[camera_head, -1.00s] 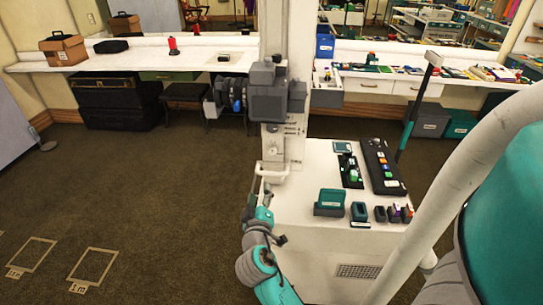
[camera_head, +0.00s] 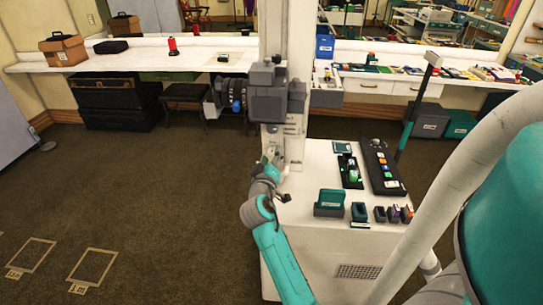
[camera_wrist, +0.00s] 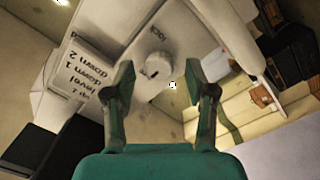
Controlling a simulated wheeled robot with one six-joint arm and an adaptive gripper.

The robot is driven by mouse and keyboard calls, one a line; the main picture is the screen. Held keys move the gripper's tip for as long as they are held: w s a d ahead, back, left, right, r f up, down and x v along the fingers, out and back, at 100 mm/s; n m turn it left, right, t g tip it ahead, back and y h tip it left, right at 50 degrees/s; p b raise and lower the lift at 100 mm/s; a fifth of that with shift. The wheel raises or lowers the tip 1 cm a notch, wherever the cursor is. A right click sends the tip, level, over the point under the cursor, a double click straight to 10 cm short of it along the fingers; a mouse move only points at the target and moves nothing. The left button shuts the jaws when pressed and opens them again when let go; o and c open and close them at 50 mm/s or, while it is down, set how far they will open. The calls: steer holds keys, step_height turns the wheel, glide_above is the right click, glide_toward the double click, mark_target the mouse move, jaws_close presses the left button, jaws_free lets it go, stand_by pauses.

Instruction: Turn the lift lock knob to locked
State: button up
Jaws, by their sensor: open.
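The lift lock knob (camera_wrist: 158,67) is a small round pale knob on a light plate, with the word "lock" printed beside it in the wrist view. It shows a dark mark on its face; which setting it points to I cannot tell. My gripper (camera_wrist: 161,72) is open, its two teal and dark fingers to either side of the knob in the picture, with no visible contact. In the head view my gripper (camera_head: 271,160) is at the lower front of the white column (camera_head: 293,130), and the knob is hidden there.
A label plate (camera_wrist: 88,72) with level and down markings is beside the knob. A white handle-like bar (camera_wrist: 235,40) is to the right. In the head view, a white cabinet top (camera_head: 310,165) carries a button panel (camera_head: 384,168) and several small holders.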

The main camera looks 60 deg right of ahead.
steer(key=shift+w+d, duration=0.15)
steer(key=shift+d, duration=0.3)
jaws_close()
